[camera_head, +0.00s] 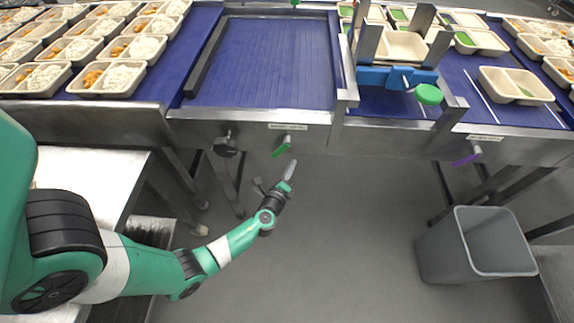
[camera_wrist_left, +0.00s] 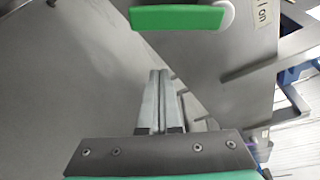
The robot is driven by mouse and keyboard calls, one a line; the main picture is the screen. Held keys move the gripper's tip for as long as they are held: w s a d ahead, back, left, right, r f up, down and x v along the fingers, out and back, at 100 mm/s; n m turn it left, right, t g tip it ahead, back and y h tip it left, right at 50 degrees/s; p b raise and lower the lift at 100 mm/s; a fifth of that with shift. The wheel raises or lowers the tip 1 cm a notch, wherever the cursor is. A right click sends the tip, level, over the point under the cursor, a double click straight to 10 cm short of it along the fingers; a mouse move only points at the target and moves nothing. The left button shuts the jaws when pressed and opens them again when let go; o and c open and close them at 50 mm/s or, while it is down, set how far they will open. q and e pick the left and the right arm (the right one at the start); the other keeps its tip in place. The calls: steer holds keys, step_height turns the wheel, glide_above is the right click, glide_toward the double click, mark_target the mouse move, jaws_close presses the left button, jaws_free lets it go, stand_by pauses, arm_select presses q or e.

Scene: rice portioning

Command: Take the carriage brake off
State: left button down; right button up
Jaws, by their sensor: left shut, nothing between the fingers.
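A green lever (camera_head: 283,147) hangs on the front rail of the conveyor, below a small label (camera_head: 287,127) too small to read. The lever also shows as a green bar in the left wrist view (camera_wrist_left: 178,18), on a pale pivot. My left gripper (camera_head: 291,165) is shut and empty, just below the lever and apart from it. In the left wrist view its fingertips (camera_wrist_left: 159,73) lie together, below the bar in the picture. A blue carriage (camera_head: 388,77) with a green knob (camera_head: 429,94) stands over the belt at the upper right. Which part is the carriage brake is not certain. My right gripper is not in view.
A black knob (camera_head: 225,145) is left of the lever and a purple lever (camera_head: 467,158) is to the right. Filled trays (camera_head: 108,79) stand at the upper left. A grey bin (camera_head: 455,245) stands on the floor at right. The floor between is clear.

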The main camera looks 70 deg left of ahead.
arm_select(q)
steer(key=p+v, duration=0.2)
steer(key=v, duration=0.7)
steer(key=shift+s+r, duration=0.25)
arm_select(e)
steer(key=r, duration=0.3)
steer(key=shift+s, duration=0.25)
arm_select(q)
steer(key=shift+w+a, duration=0.1)
